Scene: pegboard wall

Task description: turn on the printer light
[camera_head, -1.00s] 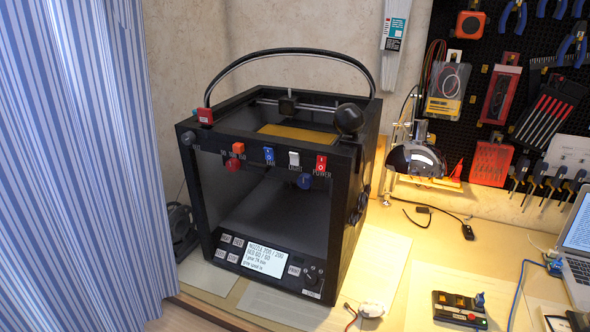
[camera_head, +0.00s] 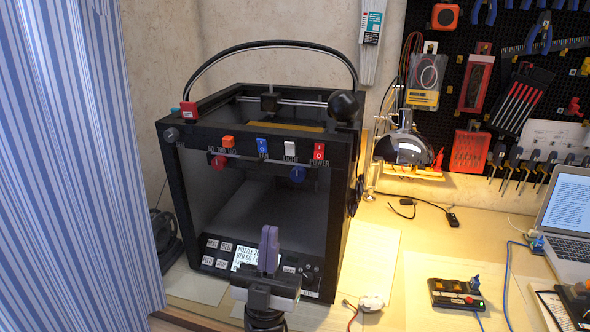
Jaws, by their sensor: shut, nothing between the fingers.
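The black printer (camera_head: 182,215) stands on the bench, its open front facing me. On its upper front bar is a row of switches: an orange one (camera_head: 228,141), a blue one (camera_head: 262,146) labelled FAN, a white light switch (camera_head: 290,148) and a red one (camera_head: 319,151) labelled POWER. The label under the white one reads LIGHT. Whether the light is on I cannot tell; the inside looks dim grey. My gripper (camera_head: 268,232) points up, shut and empty, in front of the lower panel, below the switches and apart from them. It hides part of the printer's screen (camera_head: 244,258).
A blue striped curtain (camera_head: 75,160) hangs at left. A desk lamp (camera_head: 403,148), a small button box (camera_head: 457,295) and a laptop (camera_head: 568,235) are right of the printer. A red knob (camera_head: 218,162) and a blue knob (camera_head: 297,174) hang below the switch bar.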

